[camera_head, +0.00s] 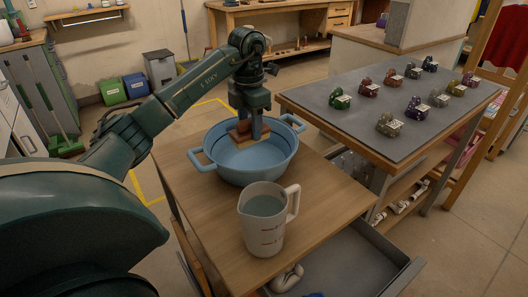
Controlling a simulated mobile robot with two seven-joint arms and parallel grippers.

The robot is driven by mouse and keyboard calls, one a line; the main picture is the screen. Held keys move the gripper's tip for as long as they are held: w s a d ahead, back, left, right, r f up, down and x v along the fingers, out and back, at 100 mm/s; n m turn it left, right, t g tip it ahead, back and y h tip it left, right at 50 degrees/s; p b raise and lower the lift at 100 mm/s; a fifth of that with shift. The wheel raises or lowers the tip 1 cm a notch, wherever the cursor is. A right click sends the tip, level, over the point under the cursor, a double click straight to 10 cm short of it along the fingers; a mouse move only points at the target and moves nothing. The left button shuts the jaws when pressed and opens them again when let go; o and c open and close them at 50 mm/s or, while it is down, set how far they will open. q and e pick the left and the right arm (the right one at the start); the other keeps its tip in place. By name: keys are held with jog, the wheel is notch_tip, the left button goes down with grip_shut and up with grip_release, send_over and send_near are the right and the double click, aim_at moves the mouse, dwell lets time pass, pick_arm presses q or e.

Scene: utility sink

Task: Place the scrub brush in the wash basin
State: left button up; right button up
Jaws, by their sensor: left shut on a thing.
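The blue wash basin (258,166) stands on the wooden table, with a handle on each side. The scrub brush (265,149) is a small tan and brown block, inside the outline of the basin near its back left wall. My left gripper (256,132) points down over the basin and is shut on the brush. I cannot tell whether the brush touches the basin floor. The gripper's fingers partly hide the brush. My right gripper is not in view.
A measuring jug (263,232) with a handle stands in front of the basin. An open grey drawer (350,264) juts out below the table top. A grey-topped table (350,100) with several small coloured items stands at the right.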

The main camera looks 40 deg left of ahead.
aim_at(250, 143)
pick_arm(q)
notch_tip(250, 143, down, 6)
jog(key=shift+s+r, duration=0.15)
jog(key=shift+r, duration=0.1)
jog(key=shift+f+b, duration=0.4)
jog(key=shift+f, duration=1.7)
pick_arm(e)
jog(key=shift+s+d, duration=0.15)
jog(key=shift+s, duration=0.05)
pick_arm(q)
jog(key=shift+f, duration=0.15)
jog(key=o, duration=1)
jog(key=shift+o, duration=0.2)
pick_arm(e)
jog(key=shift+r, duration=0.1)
pick_arm(q)
notch_tip(250, 143, up, 11)
jog(key=shift+r+p, duration=0.15)
jog(key=shift+p, duration=0.45)
jog(key=shift+r, duration=0.55)
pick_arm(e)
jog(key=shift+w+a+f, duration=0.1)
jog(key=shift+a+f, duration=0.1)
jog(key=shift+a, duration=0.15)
